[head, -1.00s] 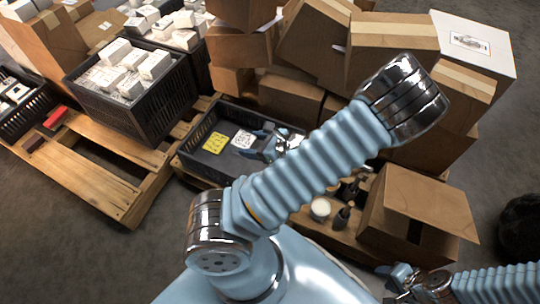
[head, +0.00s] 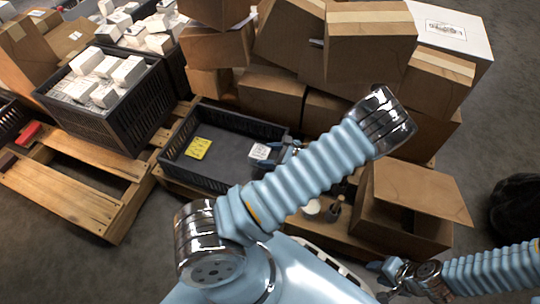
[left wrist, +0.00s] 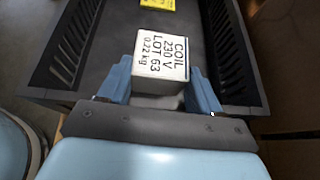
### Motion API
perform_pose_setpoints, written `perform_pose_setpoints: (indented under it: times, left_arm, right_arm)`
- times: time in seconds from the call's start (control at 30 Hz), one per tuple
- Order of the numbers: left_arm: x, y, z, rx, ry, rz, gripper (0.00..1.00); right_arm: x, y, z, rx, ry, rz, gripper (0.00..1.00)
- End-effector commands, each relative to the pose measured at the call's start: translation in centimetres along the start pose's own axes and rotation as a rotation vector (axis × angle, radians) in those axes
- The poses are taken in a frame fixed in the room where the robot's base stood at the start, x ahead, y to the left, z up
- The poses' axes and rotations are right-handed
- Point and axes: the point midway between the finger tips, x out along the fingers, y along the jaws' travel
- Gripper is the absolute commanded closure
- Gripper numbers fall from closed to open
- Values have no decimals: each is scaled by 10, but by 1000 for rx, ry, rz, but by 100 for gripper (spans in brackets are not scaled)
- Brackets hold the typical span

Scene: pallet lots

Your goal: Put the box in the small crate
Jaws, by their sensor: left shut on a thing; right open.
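The box (head: 262,151) is small and white with black print; the left wrist view shows its label reading COIL 230 V LOT 63 on the box (left wrist: 162,53). My left gripper (head: 284,154) is shut on it, with one finger on each side. The small crate (head: 228,160) is dark, open-topped and slatted. The box appears at its right end in the head view, between the side walls of the crate (left wrist: 232,50) in the wrist view. I cannot tell whether it touches the floor. My right gripper (head: 380,281) is open and empty at the lower right.
A yellow label (head: 199,148) lies on the crate floor. A fuller dark crate (head: 120,125) of white boxes stands left on a wooden pallet (head: 75,195). Stacked cartons (head: 370,50) rise behind. An open carton (head: 405,215) and small bottles (head: 333,210) are at right.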

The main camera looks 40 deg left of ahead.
Motion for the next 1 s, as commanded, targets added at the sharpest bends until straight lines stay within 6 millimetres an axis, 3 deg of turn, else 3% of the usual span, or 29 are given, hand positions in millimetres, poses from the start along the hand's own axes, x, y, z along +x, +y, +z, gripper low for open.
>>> perform_pose_setpoints:
  times: [0.6, 0.63, 0.8, 1.0]
  left_arm:
    - [6, 1, -15, 10, 9, -3, 74]
    - [6, 1, -16, 10, 10, -2, 33]
    - [7, 1, -17, 12, 9, -1, 10]
    - [6, 0, -17, 13, 9, -3, 10]
  right_arm:
    - [8, 3, 0, 0, 3, 0, 57]
    - [8, 3, 0, 0, 3, 0, 57]
    - [8, 3, 0, 0, 3, 0, 57]
    - [8, 3, 0, 0, 2, 0, 57]
